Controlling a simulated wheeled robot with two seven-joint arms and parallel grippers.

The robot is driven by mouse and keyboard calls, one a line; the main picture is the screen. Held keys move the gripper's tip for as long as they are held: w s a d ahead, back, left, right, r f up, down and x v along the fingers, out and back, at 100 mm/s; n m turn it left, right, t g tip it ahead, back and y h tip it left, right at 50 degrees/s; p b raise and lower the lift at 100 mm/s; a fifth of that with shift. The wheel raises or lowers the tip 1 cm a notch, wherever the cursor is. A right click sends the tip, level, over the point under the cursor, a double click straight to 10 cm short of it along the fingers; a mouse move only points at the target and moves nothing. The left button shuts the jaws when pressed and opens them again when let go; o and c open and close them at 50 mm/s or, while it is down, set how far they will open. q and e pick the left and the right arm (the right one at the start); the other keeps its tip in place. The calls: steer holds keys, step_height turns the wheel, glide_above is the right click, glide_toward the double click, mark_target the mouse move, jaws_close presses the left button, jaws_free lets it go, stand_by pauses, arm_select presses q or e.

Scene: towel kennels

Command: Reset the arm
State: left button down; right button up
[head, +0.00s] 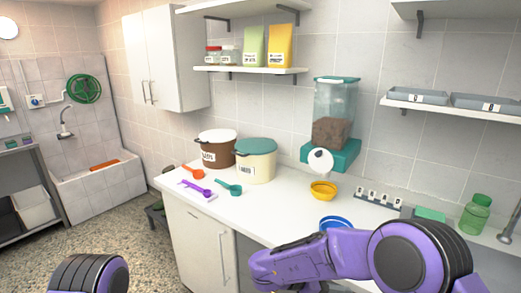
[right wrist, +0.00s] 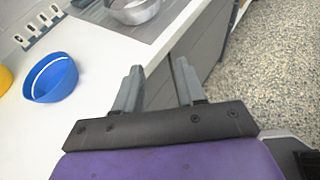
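My right arm (head: 350,255) reaches in from the right in the head view and bends across the counter's front. In the right wrist view my right gripper (right wrist: 158,68) has its two fingers apart with nothing between them. They are near the counter's front edge, over the cabinet front. My left arm (head: 90,274) shows only as a purple and black link at the bottom left of the head view. The left gripper is out of frame.
The white counter (head: 265,205) holds a blue bowl (head: 335,222), partly behind my right arm, a yellow bowl (head: 323,190), scoops (head: 195,188), two lidded tubs (head: 255,165) and a food dispenser (head: 333,120). A metal bowl (right wrist: 132,8) sits farther along. Speckled floor (right wrist: 270,70) is open beside the counter.

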steer(key=w+d+f+n+t+y, duration=0.1)
steer(key=w+f+n+t, duration=0.2)
steer(key=n, duration=0.9)
steer(key=w+d+f+n+t+y, duration=0.15)
steer(key=f+n+t, duration=0.3)
steer(key=n, duration=0.65)
steer(key=s+d+f+n+t+y+b, duration=0.15)
steer(key=s+f+n+y, duration=0.5)
steer(key=n, duration=0.65)
arm_select(q)
steer(key=f+b, duration=0.2)
steer(key=f, duration=0.1)
steer(key=shift+w+f, duration=0.3)
steer(key=shift+w, duration=0.05)
arm_select(e)
steer(key=s+d+f+n+g, duration=0.2)
steer(key=s+f, duration=0.3)
steer(key=s, duration=0.4)
steer(key=s+d+f+n+g, duration=0.2)
steer(key=s+f+n, duration=0.2)
steer(key=s, duration=0.5)
steer(key=s+d+f+n+g+y, duration=0.1)
steer(key=s+d+f+n+g, duration=0.2)
steer(key=s, duration=0.6)
step_height(320, 180, down, 3)
steer(key=shift+s+r+n, duration=0.15)
steer(key=shift+s+n, duration=0.25)
steer(key=shift+n, duration=0.4)
